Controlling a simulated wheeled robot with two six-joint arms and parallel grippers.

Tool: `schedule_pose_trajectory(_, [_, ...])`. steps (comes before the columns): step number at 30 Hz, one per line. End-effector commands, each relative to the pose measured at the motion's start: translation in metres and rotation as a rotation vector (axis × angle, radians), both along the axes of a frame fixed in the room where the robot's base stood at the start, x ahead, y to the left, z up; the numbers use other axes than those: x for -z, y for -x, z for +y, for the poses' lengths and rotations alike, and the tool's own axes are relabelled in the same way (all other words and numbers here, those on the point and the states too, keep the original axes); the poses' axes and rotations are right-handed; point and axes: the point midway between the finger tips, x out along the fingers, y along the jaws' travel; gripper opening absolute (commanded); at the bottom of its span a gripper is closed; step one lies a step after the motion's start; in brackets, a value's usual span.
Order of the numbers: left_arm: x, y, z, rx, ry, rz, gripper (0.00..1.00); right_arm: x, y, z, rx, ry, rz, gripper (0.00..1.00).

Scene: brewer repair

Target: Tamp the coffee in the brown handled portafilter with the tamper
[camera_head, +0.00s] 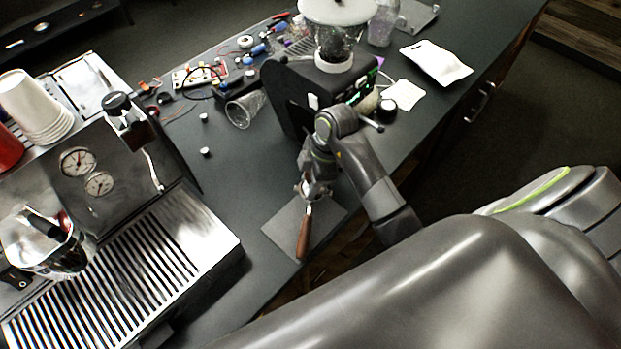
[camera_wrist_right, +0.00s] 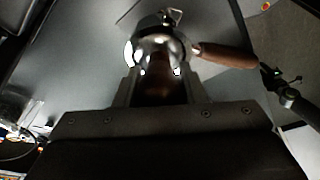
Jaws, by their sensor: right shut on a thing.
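The portafilter with the brown handle (camera_head: 304,236) lies on a grey mat (camera_head: 277,229) near the counter's front edge, its handle pointing toward the bottom of the head view. My right gripper (camera_head: 314,186) is over the portafilter's basket. In the right wrist view the metal basket (camera_wrist_right: 160,48) and brown handle (camera_wrist_right: 228,56) lie just beyond the fingertips. My right gripper (camera_wrist_right: 160,85) is shut on a brown thing between its fingers, which looks like the tamper's handle (camera_wrist_right: 160,80). The coffee is hidden. My left gripper is not in view.
A black grinder (camera_head: 300,95) stands behind my right arm. The espresso machine (camera_head: 110,220) fills the left side. A clear cup (camera_head: 245,109) lies on its side, with tools and small parts at the back. The counter between machine and mat is clear.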

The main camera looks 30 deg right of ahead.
Motion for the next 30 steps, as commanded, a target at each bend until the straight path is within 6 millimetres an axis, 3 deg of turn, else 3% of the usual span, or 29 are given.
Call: schedule_pose_trajectory(30, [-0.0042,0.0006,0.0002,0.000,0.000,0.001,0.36,0.0041,0.0011,0.0003,0.000,-0.001,0.004,0.00])
